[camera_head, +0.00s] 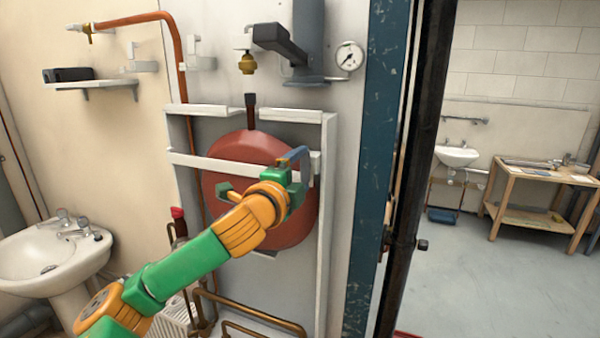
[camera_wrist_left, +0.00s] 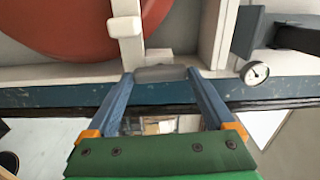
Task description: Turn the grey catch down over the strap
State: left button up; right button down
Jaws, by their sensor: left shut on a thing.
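A white strap (camera_head: 205,164) runs across the front of a round red vessel (camera_head: 245,150) in a white frame. In the left wrist view, the strap (camera_wrist_left: 125,22) crosses the red vessel at the top. The grey catch (camera_wrist_left: 160,73) is a short bar by the frame, near the strap's end. My left gripper (camera_wrist_left: 161,76) is shut on it, with one blue finger at each end. In the head view, my left gripper (camera_head: 303,155) is at the strap's right end and mostly hides the catch there. My right gripper is not in view.
A pressure gauge (camera_head: 348,56) and a dark grey bracket arm (camera_head: 280,42) are above and right of the vessel. A blue post (camera_head: 365,170) stands right of the frame. Copper pipes (camera_head: 250,322) run below. A sink (camera_head: 50,260) stands at left.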

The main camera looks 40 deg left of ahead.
pick_arm(q)
jog(key=shift+r+m, duration=0.15)
jog(key=shift+m, duration=0.15)
dwell(0.4)
jog(key=o, duration=1.1)
jog(key=shift+w+a, duration=0.1)
jog(key=shift+f, duration=0.2)
jog(key=b+v, duration=0.3)
jog(key=v, duration=0.4)
jog(key=shift+r, duration=0.15)
